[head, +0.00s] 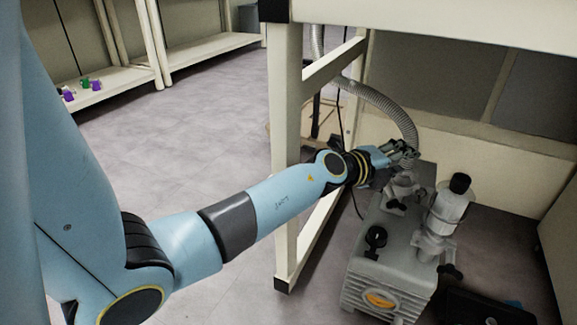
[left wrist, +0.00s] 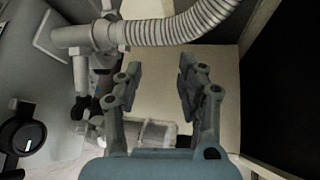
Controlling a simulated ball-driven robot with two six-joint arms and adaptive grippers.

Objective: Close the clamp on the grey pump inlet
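The grey pump (head: 385,265) stands on the floor under the bench. A grey corrugated hose (head: 395,108) comes down to its inlet (head: 402,182), and my left gripper partly hides the join. A dark wing-shaped part (head: 396,205), which looks like the clamp, sits at the inlet's base. In the left wrist view the hose (left wrist: 185,25) meets a grey fitting (left wrist: 85,38), with dark clamp-like parts (left wrist: 80,106) below it. I cannot tell how far the clamp is closed. My left gripper (left wrist: 158,78) is open and empty, its fingers beside the hose and fitting. My right gripper is not in view.
A second grey upright fitting with a black cap (head: 460,184) rises from the pump's right side. A black knob (head: 376,238) is on the pump's top. The bench leg (head: 287,150) stands left of the pump, close to my forearm. Open floor (head: 190,130) lies left.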

